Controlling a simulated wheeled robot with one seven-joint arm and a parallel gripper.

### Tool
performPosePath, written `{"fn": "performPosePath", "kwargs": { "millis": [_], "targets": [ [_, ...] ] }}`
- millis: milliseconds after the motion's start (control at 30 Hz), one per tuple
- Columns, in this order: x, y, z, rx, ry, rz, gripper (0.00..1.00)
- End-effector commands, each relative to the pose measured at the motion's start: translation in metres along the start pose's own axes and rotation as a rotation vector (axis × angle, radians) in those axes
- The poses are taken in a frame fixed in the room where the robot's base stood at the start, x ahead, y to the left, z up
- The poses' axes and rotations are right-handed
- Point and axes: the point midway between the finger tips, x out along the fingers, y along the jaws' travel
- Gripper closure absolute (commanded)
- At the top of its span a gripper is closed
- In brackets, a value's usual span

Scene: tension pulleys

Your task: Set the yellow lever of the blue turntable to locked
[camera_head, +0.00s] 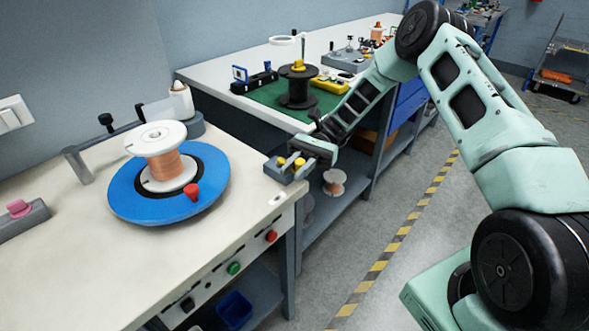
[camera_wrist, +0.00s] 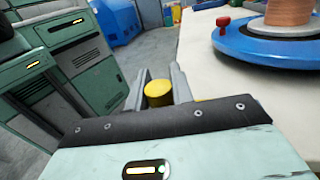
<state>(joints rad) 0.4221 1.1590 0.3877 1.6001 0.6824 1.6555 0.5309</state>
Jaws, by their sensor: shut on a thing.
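The blue turntable (camera_head: 212,158) lies flat on the pale bench and carries a copper-wound spool. A red knob (camera_head: 191,191) stands on its rim; both the blue disc (camera_wrist: 232,48) and that knob also show in the wrist view. My gripper (camera_head: 292,163) is at the bench's right corner, right of the turntable. It is shut on a yellow knob (camera_wrist: 158,92), which sits between the two grey fingers. A second yellow bit (camera_wrist: 198,99) shows just beside the right finger. I cannot tell the lever's locked or unlocked position.
A pink button box (camera_head: 20,212) is at the bench's left edge. Red (camera_head: 271,236) and green (camera_head: 234,268) buttons line the bench front. A second bench with a green mat (camera_head: 262,97) and a black spool (camera_head: 297,88) stands behind.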

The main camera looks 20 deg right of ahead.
Motion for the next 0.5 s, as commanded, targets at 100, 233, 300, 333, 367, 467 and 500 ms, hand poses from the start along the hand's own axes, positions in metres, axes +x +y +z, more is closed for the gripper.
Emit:
{"fn": "performPosePath", "kwargs": {
  "millis": [100,233,300,333,367,467,500],
  "targets": [
    [-0.0008,0.0000,0.0011,-0.001,-0.001,0.000,1.00],
    [-0.0009,0.0000,0.0012,-0.002,-0.001,0.000,1.00],
    [-0.0009,0.0000,0.0012,-0.002,-0.001,0.000,0.74],
    [-0.0009,0.0000,0.0012,-0.002,0.000,0.000,0.66],
    [-0.0009,0.0000,0.0012,-0.002,0.000,-0.001,0.57],
    [-0.0007,0.0000,0.0010,-0.002,0.000,-0.001,0.55],
    [-0.0007,0.0000,0.0009,-0.002,0.000,0.000,0.55]
  ]
}}
